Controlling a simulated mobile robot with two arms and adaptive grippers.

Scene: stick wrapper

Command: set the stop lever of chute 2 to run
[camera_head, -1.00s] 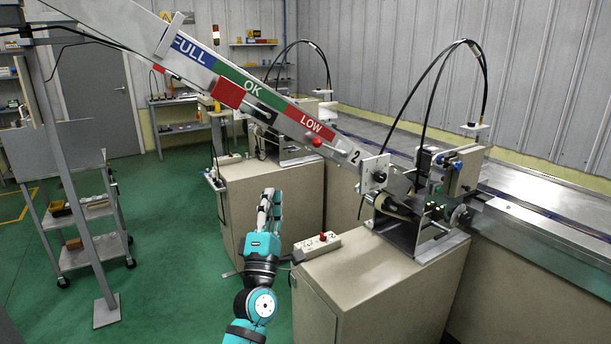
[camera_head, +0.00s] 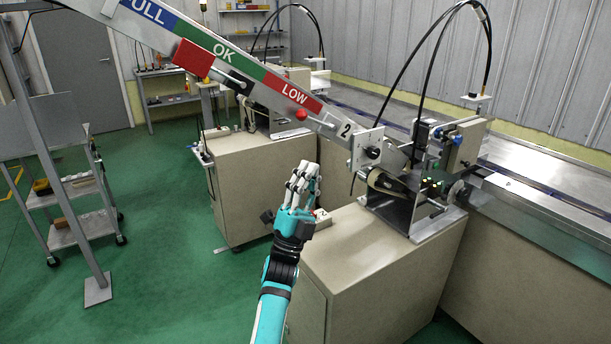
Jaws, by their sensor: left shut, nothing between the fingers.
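Chute 2 (camera_head: 268,88) slopes down from upper left to the wrapper machine, with blue FULL, green OK and red LOW bands and a "2" label (camera_head: 346,130). A small red ball knob (camera_head: 301,115) sits at its lower edge below the LOW band and looks like the stop lever's knob; the lever's setting is too small to tell. My left gripper (camera_head: 306,171) is shut and empty, pointing up, below the knob in the picture and apart from it. My right gripper is not in view.
The wrapper machine (camera_head: 410,190) stands on a beige cabinet (camera_head: 370,250). A power strip (camera_head: 322,219) lies partly behind my left gripper. A grey post (camera_head: 60,190) and a cart stand left.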

